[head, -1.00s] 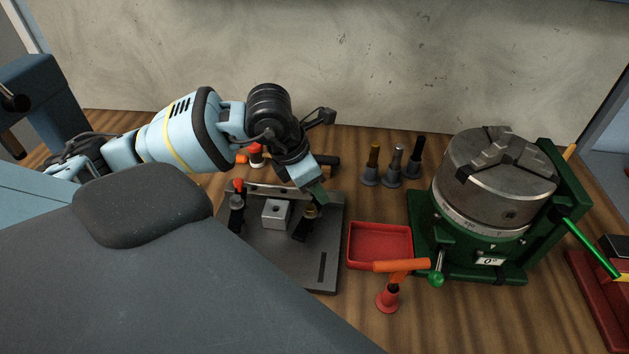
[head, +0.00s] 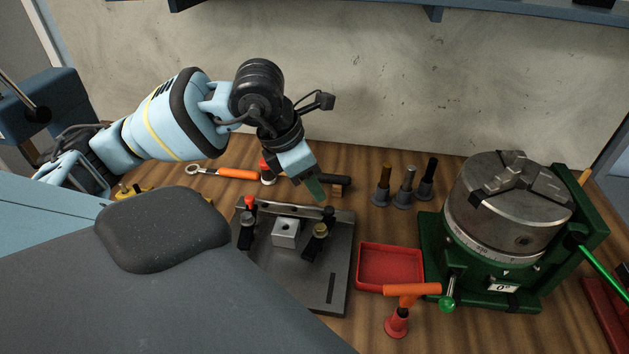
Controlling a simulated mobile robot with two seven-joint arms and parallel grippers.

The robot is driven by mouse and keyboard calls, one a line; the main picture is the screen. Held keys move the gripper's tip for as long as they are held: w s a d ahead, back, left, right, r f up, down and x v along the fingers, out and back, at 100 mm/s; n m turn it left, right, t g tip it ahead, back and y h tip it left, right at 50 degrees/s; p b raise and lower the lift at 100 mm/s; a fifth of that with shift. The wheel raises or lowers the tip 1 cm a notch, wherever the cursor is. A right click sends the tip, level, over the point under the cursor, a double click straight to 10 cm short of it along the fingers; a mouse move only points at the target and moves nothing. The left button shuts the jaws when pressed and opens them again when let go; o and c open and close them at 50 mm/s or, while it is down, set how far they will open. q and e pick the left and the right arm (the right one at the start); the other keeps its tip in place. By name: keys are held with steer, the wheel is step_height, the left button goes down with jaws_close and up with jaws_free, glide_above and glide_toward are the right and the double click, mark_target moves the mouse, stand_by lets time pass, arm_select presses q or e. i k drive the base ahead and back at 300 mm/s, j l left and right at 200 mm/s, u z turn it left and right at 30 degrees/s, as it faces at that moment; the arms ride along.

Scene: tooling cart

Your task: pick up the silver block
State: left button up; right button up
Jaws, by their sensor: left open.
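One greenish fingertip shows; the other is hidden. The gripper holds nothing that I can see. My right gripper is not in view.
A red tray (head: 390,268) lies right of the plate, with an orange-handled tool (head: 399,310) in front. Several tool holders (head: 404,188) stand behind it. A green-based chuck (head: 508,215) stands at right. An orange-handled wrench (head: 228,173) lies behind the plate.

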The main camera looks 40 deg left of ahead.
mark_target(280, 237)
steer(key=k, duration=1)
